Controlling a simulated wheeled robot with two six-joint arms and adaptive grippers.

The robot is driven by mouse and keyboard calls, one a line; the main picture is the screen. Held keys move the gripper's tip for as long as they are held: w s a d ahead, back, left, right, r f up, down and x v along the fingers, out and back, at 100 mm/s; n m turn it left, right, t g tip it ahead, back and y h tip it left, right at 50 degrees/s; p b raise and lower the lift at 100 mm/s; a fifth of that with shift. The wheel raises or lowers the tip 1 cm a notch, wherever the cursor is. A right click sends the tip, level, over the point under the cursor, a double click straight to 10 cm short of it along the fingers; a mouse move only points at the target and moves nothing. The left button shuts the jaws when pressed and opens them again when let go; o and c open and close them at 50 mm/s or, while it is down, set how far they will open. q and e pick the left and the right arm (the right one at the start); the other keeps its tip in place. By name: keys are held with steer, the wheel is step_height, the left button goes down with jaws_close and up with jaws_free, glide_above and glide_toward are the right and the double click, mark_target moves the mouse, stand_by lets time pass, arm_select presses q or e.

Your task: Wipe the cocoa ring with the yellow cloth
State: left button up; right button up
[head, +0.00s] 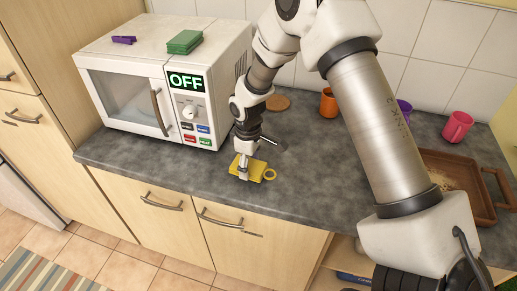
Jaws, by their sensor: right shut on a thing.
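The yellow cloth (256,172) is a small folded piece near the front edge of the grey counter. My right gripper (243,174) points down from above and is shut on the cloth. The cloth appears to touch or nearly touch the counter. My left gripper is not in view.
A white microwave (125,101) marked OFF stands left, with a green sponge-like block (185,42) and a purple item (124,40) on top. A brown disc (278,103), orange mug (328,103), pink mug (457,127) and brown tray (487,209) are on the counter (305,190).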

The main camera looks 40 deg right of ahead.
step_height(320, 180, up, 2)
steer(key=shift+w+d+p, duration=0.1)
steer(key=shift+d+p, duration=0.05)
steer(key=shift+p, duration=0.5)
step_height(320, 180, up, 2)
steer(key=shift+r+p, duration=0.2)
steer(key=shift+p, duration=0.75)
steer(key=shift+r, duration=0.25)
steer(key=shift+p, duration=0.3)
